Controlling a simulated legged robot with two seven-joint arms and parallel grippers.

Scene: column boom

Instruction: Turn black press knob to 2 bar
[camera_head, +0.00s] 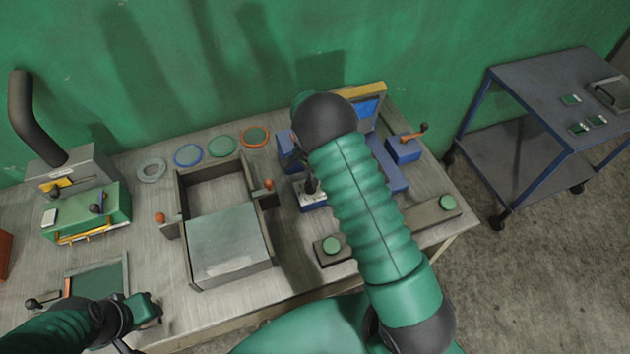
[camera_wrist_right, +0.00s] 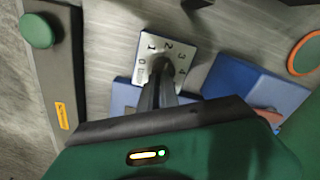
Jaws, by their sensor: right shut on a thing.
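The dial plate (camera_wrist_right: 148,42) is pale, with the numbers 0 to 4 around its middle, on a blue block in the right wrist view. The dial plate also shows in the head view (camera_head: 311,203). My right gripper (camera_wrist_right: 162,74) is shut on the dark knob at the middle of the plate. Its fingers cover most of the knob, so I cannot tell which number it points to. In the head view my right gripper (camera_head: 311,185) is partly behind my arm. My left gripper (camera_head: 146,309) is low at the left; its jaws are unclear.
A bar with two green buttons (camera_head: 332,246) lies in front of the dial. The blue press (camera_head: 388,166) stands behind my right arm. A grey-lidded fixture (camera_head: 232,246) stands mid-bench. Coloured rings (camera_head: 188,155) lie at the back. A cart (camera_head: 545,95) stands to the right.

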